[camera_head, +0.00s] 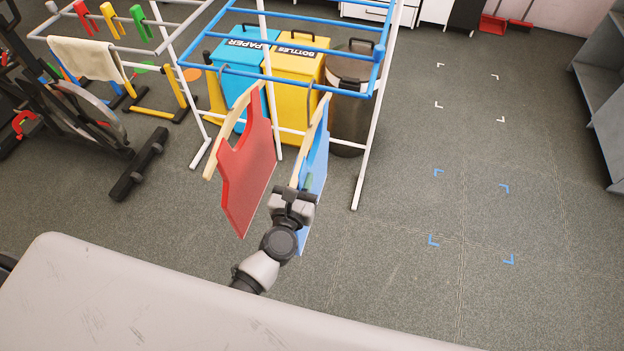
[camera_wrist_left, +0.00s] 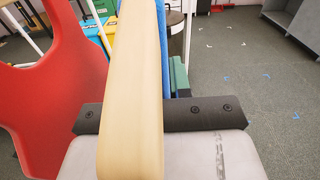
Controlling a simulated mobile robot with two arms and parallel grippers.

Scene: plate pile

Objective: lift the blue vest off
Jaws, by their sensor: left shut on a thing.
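The blue vest (camera_head: 319,160) hangs on a wooden hanger (camera_head: 306,140) under the front of a blue-railed rack (camera_head: 350,91). My left gripper (camera_head: 297,192) is at the near end of this hanger and is shut on the vest with its hanger. In the left wrist view the hanger (camera_wrist_left: 132,90) runs large up the middle, with a strip of the blue vest (camera_wrist_left: 164,45) behind it. The gripper covers part of the vest, and the exact finger contact is hidden. My right gripper is not in view.
A red vest (camera_head: 250,175) hangs close on the left. Blue (camera_head: 238,62) and yellow (camera_head: 290,70) bins and a dark bin (camera_head: 348,115) stand behind. White (camera_head: 470,90) and blue (camera_head: 470,215) corner marks lie on open floor at right. A pale surface (camera_head: 150,300) lies in front.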

